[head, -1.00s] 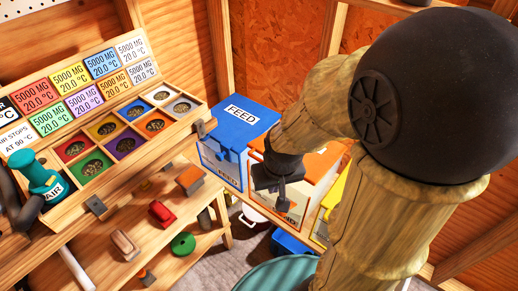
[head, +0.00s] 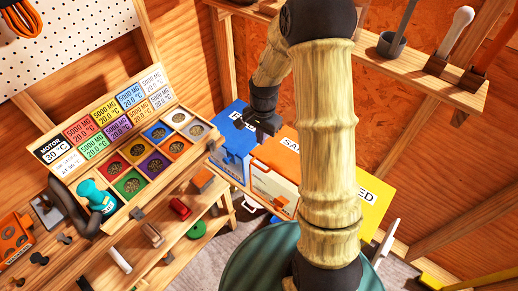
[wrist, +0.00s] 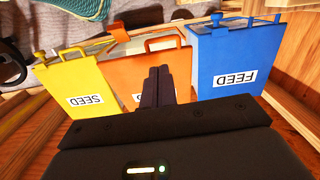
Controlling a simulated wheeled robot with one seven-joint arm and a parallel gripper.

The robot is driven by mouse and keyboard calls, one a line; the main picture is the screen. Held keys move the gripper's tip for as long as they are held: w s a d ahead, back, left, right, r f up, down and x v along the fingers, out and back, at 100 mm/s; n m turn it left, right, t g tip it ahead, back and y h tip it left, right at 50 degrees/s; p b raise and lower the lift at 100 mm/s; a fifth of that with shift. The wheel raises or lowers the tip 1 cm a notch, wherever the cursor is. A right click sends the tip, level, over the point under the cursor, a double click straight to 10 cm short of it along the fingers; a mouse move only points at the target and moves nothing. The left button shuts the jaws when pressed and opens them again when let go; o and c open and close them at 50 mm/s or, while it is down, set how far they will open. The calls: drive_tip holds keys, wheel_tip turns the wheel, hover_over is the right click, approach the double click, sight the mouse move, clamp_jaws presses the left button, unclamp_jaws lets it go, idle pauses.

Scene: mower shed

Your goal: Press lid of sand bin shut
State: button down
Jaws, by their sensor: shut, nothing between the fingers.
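The sand bin has an orange lid (head: 282,158) and a pale front (head: 268,184), between the blue and yellow bins. Its label is partly covered by my arm in the head view. In the wrist view the orange lid (wrist: 122,76) lies beyond my fingers, with a handle on its far edge. I cannot tell whether a gap is left under the lid. My gripper (head: 258,124) is above the far side of the bins, near the blue and orange lids. In the wrist view its shut, empty fingers (wrist: 158,78) overlap the orange lid; contact is unclear.
The blue feed bin (wrist: 235,65) stands on one side and the yellow seed bin (wrist: 68,82) on the other. A wooden shelf with tools (head: 425,70) runs above right. A sorting tray (head: 150,160) and bench are at left. A teal round thing (head: 250,265) stands in front.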

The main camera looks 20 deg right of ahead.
sight(258, 166)
drive_tip(key=shift+w+r+m, duration=0.15)
drive_tip(key=shift+w+m, duration=0.15)
drive_tip(key=f, duration=0.4)
drive_tip(key=f+p, duration=0.1)
drive_tip(key=f, duration=0.9)
drive_tip(key=shift+s+a+p, duration=0.25)
drive_tip(key=shift+a+p, duration=0.05)
drive_tip(key=shift+a, duration=0.05)
